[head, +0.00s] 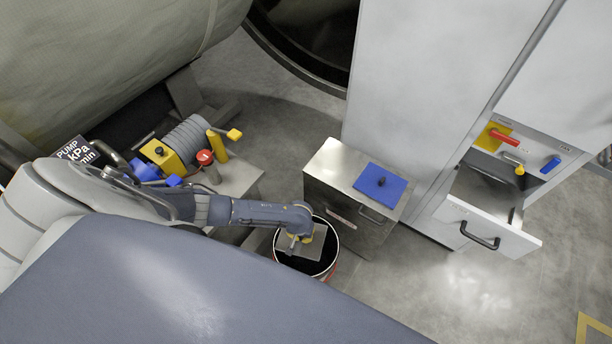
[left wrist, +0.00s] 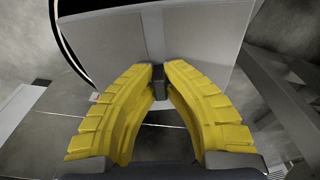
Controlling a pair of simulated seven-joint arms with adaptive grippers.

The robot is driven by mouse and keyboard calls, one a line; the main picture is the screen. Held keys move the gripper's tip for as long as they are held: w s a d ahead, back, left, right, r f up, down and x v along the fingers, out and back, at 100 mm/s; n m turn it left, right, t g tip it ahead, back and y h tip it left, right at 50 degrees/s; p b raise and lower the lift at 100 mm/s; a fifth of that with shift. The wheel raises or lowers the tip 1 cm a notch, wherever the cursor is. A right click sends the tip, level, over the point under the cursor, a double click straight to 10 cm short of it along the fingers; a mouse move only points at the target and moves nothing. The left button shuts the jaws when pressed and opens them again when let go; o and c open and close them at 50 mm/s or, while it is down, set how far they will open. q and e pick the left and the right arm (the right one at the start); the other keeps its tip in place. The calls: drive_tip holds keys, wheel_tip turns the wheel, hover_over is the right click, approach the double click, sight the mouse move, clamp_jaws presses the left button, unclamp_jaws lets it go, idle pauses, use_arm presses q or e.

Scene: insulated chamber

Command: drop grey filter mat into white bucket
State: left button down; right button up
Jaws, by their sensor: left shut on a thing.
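The white bucket (head: 331,268) stands on the floor in front of the small metal cabinet; its rim is pale and its inside dark. The grey filter mat (head: 312,250) is a flat square plate over the bucket's mouth. My left gripper (head: 306,239) comes in from the left and holds it there. In the left wrist view, the yellow fingers (left wrist: 158,78) are shut on a small dark knob on the grey mat (left wrist: 115,40). Part of the bucket's rim (left wrist: 68,52) curves past the mat's left edge. My right gripper is not in view.
A blue mat with a black knob (head: 380,186) lies on the metal cabinet (head: 335,165) right beside the bucket. A pump bench (head: 235,180) stands left of it. An open drawer (head: 490,230) juts out at the right. The floor (head: 430,300) at front right is clear.

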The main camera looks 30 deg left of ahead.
use_arm(q)
drive_tip(key=c, duration=1.5)
unclamp_jaws()
drive_tip(key=shift+o, duration=0.2)
drive_tip(key=shift+r, duration=0.15)
wheel_tip(320, 180, up, 12)
drive_tip(key=s, duration=0.1)
drive_tip(key=shift+s+d+f, duration=0.15)
drive_tip(key=shift+s+f, duration=0.05)
drive_tip(key=shift+d, duration=0.1)
